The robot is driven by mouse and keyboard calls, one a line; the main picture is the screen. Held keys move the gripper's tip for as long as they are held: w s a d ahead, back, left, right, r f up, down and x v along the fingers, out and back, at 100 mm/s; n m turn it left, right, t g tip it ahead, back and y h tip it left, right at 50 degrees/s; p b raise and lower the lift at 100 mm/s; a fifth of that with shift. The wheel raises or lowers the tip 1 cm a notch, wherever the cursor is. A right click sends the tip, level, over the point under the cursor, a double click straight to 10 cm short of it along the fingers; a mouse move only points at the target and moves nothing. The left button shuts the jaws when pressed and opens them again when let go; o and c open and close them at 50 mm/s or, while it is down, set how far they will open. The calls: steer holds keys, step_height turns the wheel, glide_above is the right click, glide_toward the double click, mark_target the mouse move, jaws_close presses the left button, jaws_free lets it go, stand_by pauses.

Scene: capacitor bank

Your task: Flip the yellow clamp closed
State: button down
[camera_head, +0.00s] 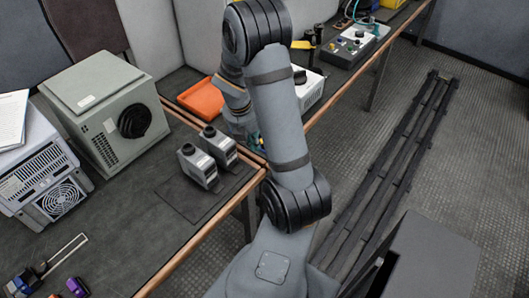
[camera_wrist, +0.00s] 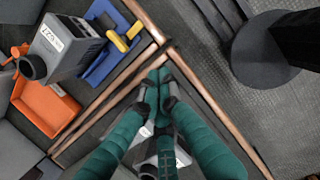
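The yellow clamp handle (camera_wrist: 120,42) shows in the wrist view at upper left, on a blue base (camera_wrist: 100,65) near the bench edge. The handle lies angled across one end of the base. My gripper (camera_wrist: 160,80) has teal fingers that come together at the tips, with nothing seen between them. The fingertips are below and right of the clamp in the wrist view, apart from it. In the head view my arm covers most of that area, and only a bit of teal finger (camera_head: 261,142) shows beside it. I cannot pick out the clamp there.
Two grey capacitor-like units (camera_head: 198,166) stand on a dark mat near the bench edge. An orange tray (camera_head: 200,99) lies behind them; it also shows in the wrist view (camera_wrist: 42,105), near a grey labelled device (camera_wrist: 68,45). A copper-coloured rail (camera_wrist: 108,100) edges the bench. Open floor lies to the right.

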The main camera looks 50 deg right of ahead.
steer(key=b+x, duration=0.3)
steer(key=x, duration=0.7)
steer(key=shift+a+f, duration=0.1)
steer(key=d, duration=0.1)
steer(key=d+p, duration=0.1)
steer(key=d, duration=0.1)
steer(key=shift+d+r+p, duration=0.1)
steer(key=shift+r+p, duration=0.15)
steer(key=shift+p, duration=0.05)
steer(key=shift+d+f, duration=0.1)
steer(key=shift+d, duration=0.35)
